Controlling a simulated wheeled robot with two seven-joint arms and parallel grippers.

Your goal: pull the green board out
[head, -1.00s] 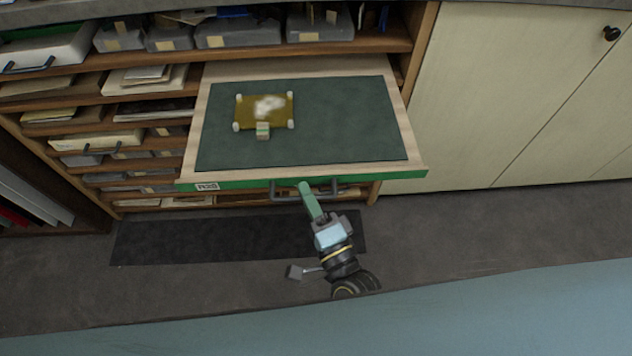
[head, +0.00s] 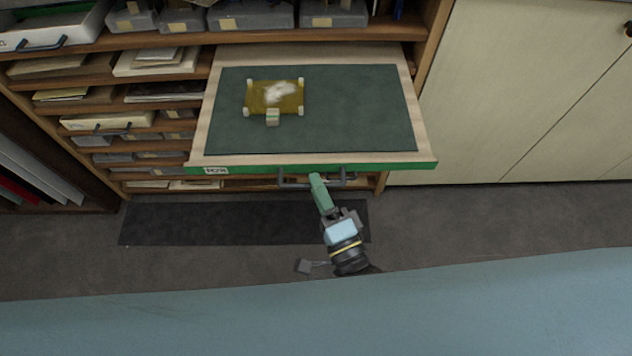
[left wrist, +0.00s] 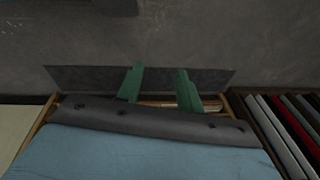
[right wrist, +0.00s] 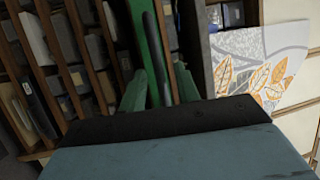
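The green board (head: 320,110) is a pull-out shelf with a green front edge (head: 380,165). It sticks far out of the wooden rack and bears a dark green sheet. My right gripper (head: 317,180) is at the dark bar handle (head: 295,184) on its front. In the right wrist view the handle (right wrist: 152,45) runs between the spread green fingers of my right gripper (right wrist: 160,72), with gaps visible. My left gripper (left wrist: 160,70) shows open and empty in its wrist view, above the floor; it is out of the head view.
Shelves with grey boxes (head: 250,15) and papers stand behind. Pale cabinet doors (head: 520,90) are at right. A dark mat (head: 220,222) lies on the floor.

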